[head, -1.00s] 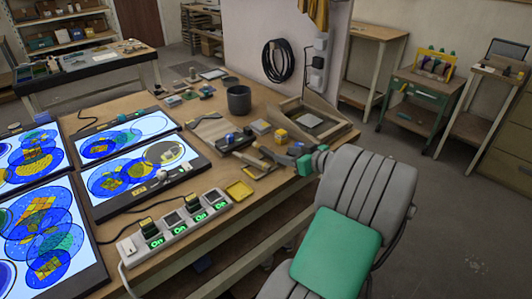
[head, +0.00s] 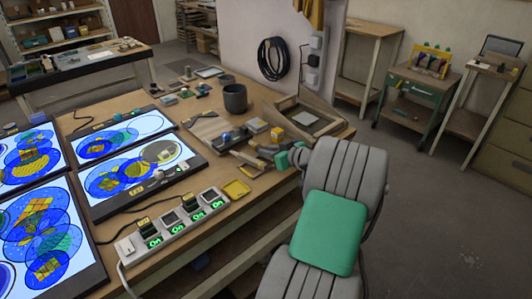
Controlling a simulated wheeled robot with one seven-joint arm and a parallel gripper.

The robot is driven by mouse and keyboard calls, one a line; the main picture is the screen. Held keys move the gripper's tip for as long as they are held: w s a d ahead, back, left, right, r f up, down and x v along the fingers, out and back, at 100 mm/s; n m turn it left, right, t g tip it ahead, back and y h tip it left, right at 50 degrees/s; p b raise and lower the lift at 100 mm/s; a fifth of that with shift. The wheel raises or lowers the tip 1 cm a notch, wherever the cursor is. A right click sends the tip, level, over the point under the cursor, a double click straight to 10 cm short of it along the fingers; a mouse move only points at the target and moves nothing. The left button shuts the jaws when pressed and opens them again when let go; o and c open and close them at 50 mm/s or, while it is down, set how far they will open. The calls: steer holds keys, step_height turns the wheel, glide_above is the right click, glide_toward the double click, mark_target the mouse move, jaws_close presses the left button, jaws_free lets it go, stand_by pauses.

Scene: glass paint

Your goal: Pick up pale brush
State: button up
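A pale wooden strip, which looks like the pale brush (head: 248,161), lies on the workbench top (head: 265,92) near its right edge, left of my gripper. It is small, and its bristles cannot be made out. My gripper (head: 268,151) is low over the bench edge, its dark fingers pointing left toward the strip. The fingers blend with dark items behind them, so I cannot tell whether they are open or touching anything.
A dark cup (head: 235,98) stands behind. A wooden frame (head: 308,117) sits at the back right corner. Lit panels (head: 135,170) cover the left. Open floor lies right.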

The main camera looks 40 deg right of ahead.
jaws_close()
steer(key=shift+r, duration=0.1)
